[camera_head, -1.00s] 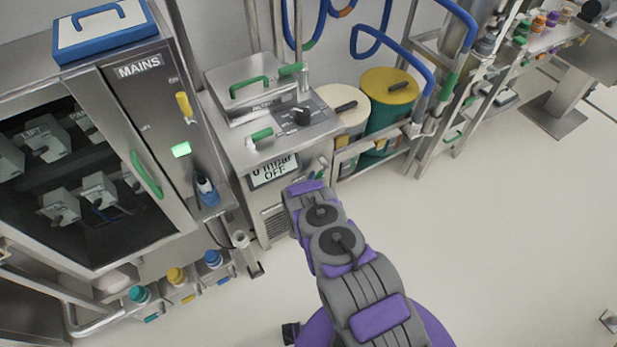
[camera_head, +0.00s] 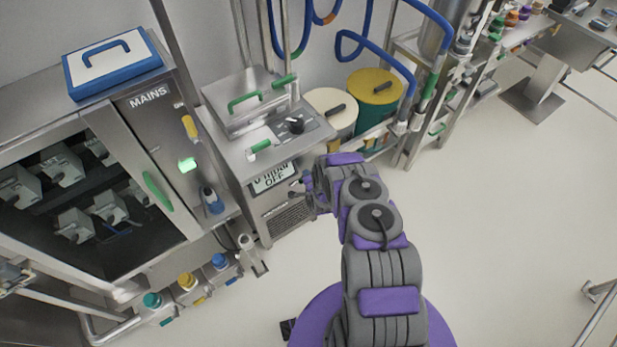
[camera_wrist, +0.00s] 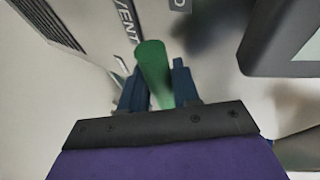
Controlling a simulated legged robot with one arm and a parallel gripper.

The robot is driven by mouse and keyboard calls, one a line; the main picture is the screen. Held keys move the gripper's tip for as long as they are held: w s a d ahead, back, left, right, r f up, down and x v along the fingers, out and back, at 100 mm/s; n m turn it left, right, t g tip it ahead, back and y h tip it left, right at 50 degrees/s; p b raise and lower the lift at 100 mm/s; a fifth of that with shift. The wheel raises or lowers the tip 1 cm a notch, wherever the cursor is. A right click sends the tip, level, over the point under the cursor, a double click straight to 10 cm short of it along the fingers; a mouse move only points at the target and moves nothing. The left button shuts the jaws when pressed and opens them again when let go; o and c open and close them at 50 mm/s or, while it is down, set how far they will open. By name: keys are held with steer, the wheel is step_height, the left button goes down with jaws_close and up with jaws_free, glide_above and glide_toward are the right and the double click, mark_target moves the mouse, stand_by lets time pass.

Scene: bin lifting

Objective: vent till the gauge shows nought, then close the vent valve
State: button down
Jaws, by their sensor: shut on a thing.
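The vent valve's green handle (camera_wrist: 152,62) stands between the two blue fingers of my gripper (camera_wrist: 156,88) in the wrist view, beside a label ending in "VENT". My gripper is shut on it. The handle tilts slightly in that view. In the head view my gripper (camera_head: 306,188) is at the front of the steel unit, just right of the gauge display, and it hides the handle there. The gauge display (camera_head: 272,177) reads what looks like "0 mbar" with "OFF" below; its top line is partly cut off by the frame.
The steel unit (camera_head: 233,133) has a black knob (camera_head: 295,124) and green handles on top. The MAINS cabinet (camera_head: 150,130) stands left, with a green light lit. A cream-lidded drum (camera_head: 326,101) and a yellow-lidded drum (camera_head: 374,84) stand behind right. The floor at right is clear.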

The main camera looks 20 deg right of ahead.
steer(key=shift+w+r, duration=0.15)
steer(key=shift+r, duration=0.1)
steer(key=shift+d, duration=0.2)
steer(key=c, duration=1.2)
jaws_free()
steer(key=shift+f, duration=0.1)
steer(key=shift+a, duration=0.1)
steer(key=shift+s+r, duration=0.2)
steer(key=shift+s, duration=0.35)
steer(key=p+v, duration=0.2)
steer(key=v, duration=1.4)
steer(key=shift+r, duration=0.1)
